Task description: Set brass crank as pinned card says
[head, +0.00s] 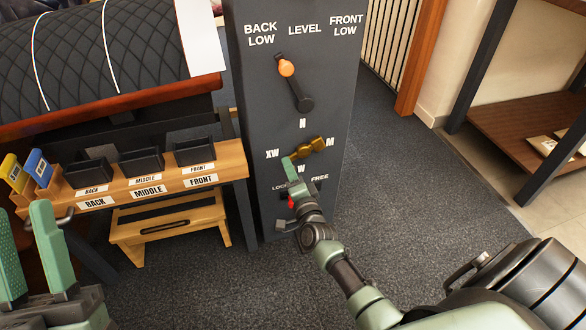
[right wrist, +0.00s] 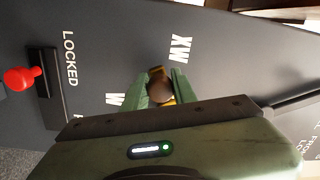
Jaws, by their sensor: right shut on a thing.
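The brass crank (head: 312,146) is on the dark grey panel (head: 328,95), inside a ring of marks: N above, M right, W below, XW left. Its brass end shows toward M. My right gripper (head: 290,170) is at the lower-left of the dial, partly covering it. In the right wrist view its green fingers are shut on the crank's dark round knob (right wrist: 160,90), between the XW and W marks. The crank's exact pointing is partly hidden. My left gripper (head: 27,240) is open and empty at the lower left. No readable card shows.
Above the dial is a lever with an orange knob (head: 286,68), tilted toward BACK LOW. Below is a red-knobbed lever (right wrist: 20,78) by LOCKED. A wooden rack (head: 236,160) with black bins and a stool (head: 180,232) stand left. Carpet right of the panel is clear.

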